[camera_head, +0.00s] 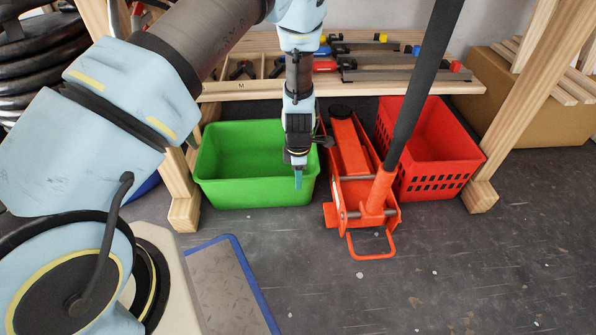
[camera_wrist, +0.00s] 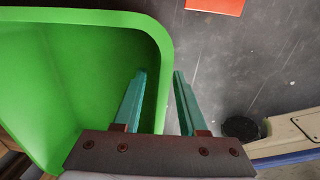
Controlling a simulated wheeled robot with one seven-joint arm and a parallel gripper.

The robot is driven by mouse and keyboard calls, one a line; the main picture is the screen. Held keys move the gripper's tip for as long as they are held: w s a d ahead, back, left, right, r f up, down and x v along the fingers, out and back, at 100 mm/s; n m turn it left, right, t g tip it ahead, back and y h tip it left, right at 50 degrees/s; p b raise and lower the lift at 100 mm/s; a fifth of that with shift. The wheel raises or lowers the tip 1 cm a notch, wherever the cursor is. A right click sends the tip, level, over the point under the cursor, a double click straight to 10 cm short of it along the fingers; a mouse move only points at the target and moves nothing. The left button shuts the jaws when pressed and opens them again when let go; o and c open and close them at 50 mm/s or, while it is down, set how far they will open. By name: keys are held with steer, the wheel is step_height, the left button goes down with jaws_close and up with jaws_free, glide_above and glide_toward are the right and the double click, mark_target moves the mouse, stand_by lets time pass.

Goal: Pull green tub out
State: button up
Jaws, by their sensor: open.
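The green tub (camera_head: 225,195) is an empty open box on the floor under the workbench, between a wooden leg and the red floor jack (camera_head: 352,150). My gripper (camera_head: 298,181) points down at the tub's front side, near its right corner. In the wrist view, my gripper (camera_wrist: 159,74) is open with one finger over the inside of the green tub (camera_wrist: 70,85) and the other beyond its rim. The rim lies between the fingers. I cannot tell whether either finger touches the wall.
The jack's long black handle (camera_head: 428,70) leans up to the right. A red crate (camera_head: 435,185) stands right of the jack. Wooden bench legs (camera_head: 183,200) and (camera_head: 478,190) flank the space. A cardboard box (camera_head: 540,115) is at the right. The floor in front of the jack is clear.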

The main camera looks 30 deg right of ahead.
mark_target(298, 192)
steer(key=shift+w+f+b, duration=0.15)
steer(key=shift+f+b, duration=0.6)
steer(key=shift+f, duration=1.55)
steer(key=shift+c, duration=0.3)
jaws_close()
